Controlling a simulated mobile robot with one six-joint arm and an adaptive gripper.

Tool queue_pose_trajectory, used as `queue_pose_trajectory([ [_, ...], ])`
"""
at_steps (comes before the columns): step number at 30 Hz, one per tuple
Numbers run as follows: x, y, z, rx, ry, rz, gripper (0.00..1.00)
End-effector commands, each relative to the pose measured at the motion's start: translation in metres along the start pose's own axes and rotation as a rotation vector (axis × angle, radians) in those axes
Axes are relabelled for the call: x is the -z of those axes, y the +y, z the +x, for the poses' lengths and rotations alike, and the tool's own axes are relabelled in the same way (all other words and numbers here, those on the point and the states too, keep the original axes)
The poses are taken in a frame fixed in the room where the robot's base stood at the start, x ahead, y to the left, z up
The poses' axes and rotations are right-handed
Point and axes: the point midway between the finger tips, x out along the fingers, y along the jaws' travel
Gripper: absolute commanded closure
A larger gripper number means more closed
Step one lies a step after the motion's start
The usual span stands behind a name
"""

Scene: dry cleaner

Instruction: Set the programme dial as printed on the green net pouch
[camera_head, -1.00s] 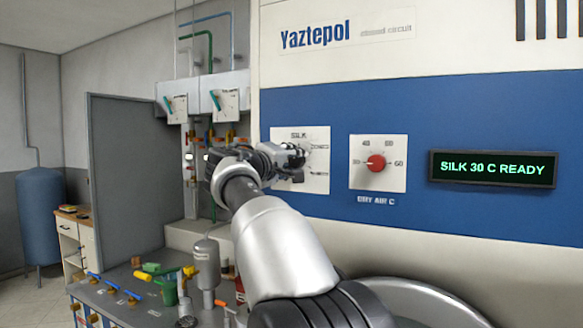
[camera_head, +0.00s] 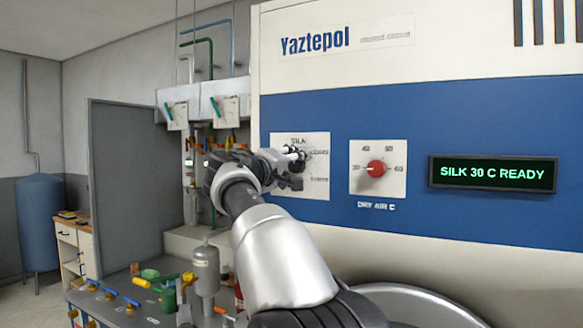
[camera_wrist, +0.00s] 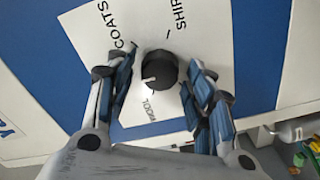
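The programme dial (camera_wrist: 161,69) is a round black knob with a white pointer mark on a white plate. The wrist view shows the labels COATS, WOOL and part of SHIRTS around it. The pointer is toward the picture's lower left. My gripper (camera_wrist: 160,82) has its fingers spread on either side of the knob; I cannot tell whether they touch it. In the head view my gripper (camera_head: 291,165) covers the knob and part of its plate (camera_head: 316,140), where SILK is printed at the top. The display (camera_head: 492,172) reads SILK 30 C READY. I cannot make out a green net pouch.
A red dry air dial (camera_head: 376,168) on its own white plate is right of the programme dial. A bench (camera_head: 128,312) at lower left holds a grey canister (camera_head: 206,268), a green cup (camera_head: 168,299) and several small items. Pipes and valves stand behind.

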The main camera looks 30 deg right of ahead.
Motion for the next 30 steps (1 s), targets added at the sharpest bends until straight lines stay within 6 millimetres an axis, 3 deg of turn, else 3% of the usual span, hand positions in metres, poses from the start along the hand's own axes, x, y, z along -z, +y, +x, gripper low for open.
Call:
queue_pose_trajectory([
  [13,0.001,0.001,-0.008,0.001,0.002,0.001,0.46],
  [17,0.001,0.001,-0.029,0.001,0.003,0.000,0.46],
  [24,0.001,0.001,-0.081,0.001,0.004,0.000,0.46],
  [30,0.001,0.000,-0.111,0.001,0.002,-0.001,0.46],
])
